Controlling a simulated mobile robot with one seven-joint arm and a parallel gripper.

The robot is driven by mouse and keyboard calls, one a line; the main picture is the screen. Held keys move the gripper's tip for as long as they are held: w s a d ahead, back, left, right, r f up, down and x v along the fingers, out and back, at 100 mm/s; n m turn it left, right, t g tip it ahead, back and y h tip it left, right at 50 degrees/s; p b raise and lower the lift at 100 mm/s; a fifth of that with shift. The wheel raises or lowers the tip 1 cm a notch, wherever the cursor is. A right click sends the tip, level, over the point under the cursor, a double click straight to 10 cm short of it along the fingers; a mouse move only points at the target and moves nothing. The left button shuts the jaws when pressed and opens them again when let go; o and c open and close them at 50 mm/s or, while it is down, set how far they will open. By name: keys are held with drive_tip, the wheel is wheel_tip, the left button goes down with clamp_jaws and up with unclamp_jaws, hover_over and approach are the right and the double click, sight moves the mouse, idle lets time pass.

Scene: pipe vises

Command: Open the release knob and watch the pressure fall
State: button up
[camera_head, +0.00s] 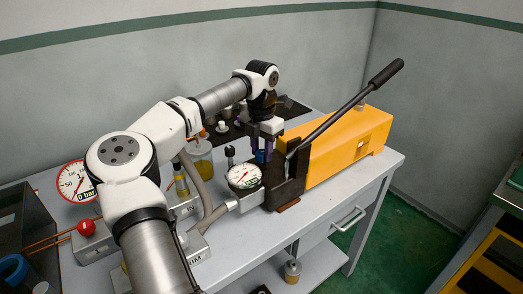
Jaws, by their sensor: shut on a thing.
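A larger gauge (75,182) with a red rim stands at the left, partly behind my arm, with a label that reads "0 bar".
The yellow pump body (335,145) lies behind the block, with a long black-gripped lever (350,105) slanting up right. The bench's right front (335,205) is clear.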

sight(261, 152)
drive_tip(key=shift+n, duration=0.5)
drive_tip(key=o, duration=1)
wheel_tip(261, 152, up, 14)
drive_tip(key=shift+f+b, duration=0.1)
drive_tip(key=shift+b, duration=0.75)
